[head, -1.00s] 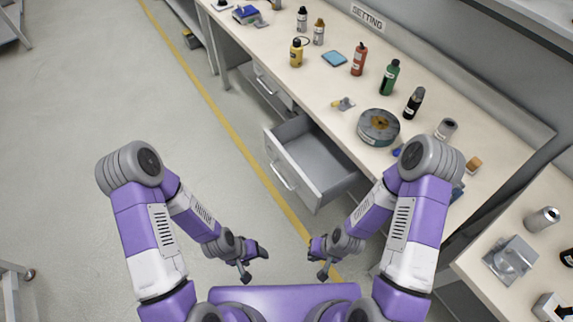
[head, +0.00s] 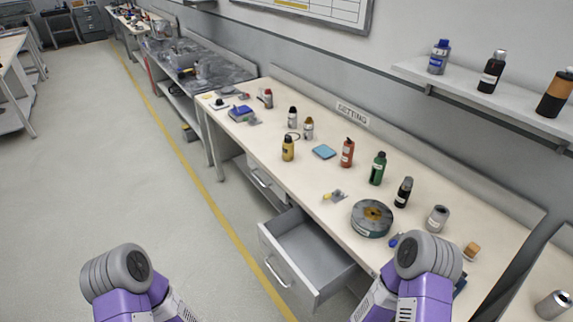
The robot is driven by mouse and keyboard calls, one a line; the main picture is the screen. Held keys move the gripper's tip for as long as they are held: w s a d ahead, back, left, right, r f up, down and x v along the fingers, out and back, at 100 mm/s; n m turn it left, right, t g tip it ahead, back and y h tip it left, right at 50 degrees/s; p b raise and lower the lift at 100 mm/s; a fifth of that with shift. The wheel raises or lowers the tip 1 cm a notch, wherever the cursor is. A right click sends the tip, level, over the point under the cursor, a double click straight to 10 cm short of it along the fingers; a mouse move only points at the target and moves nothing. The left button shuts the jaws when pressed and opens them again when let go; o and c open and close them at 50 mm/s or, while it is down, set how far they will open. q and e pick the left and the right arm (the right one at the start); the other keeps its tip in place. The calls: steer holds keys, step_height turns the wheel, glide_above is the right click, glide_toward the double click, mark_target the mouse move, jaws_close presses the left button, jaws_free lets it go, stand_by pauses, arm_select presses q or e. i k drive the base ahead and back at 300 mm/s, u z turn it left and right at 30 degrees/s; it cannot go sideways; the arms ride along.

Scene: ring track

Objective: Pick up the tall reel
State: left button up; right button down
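A wide, dark round reel (head: 372,218) with a yellow-brown centre lies flat on the long bench, right of the middle. To its right stands a smaller grey cylinder (head: 437,219) with a pale label. Another grey cylinder (head: 553,305) is on the separate bench at the lower right. I cannot tell for sure which of these is the tall reel. Only the upper parts of my two arms show at the bottom edge. Both grippers are below the picture.
An open, empty drawer (head: 305,250) juts from the bench front. Bottles, including a yellow one (head: 288,149), a red one (head: 347,153) and a green one (head: 378,169), stand behind the reel. A wall shelf (head: 480,95) holds more bottles. The floor at left is clear.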

mark_target(288, 149)
steer(key=u, duration=0.55)
steer(key=k, duration=0.65)
steer(key=u, duration=0.95)
steer(key=i, duration=1.5)
steer(key=z, duration=0.4)
steer(key=i, duration=1.55)
steer(key=z, duration=1.15)
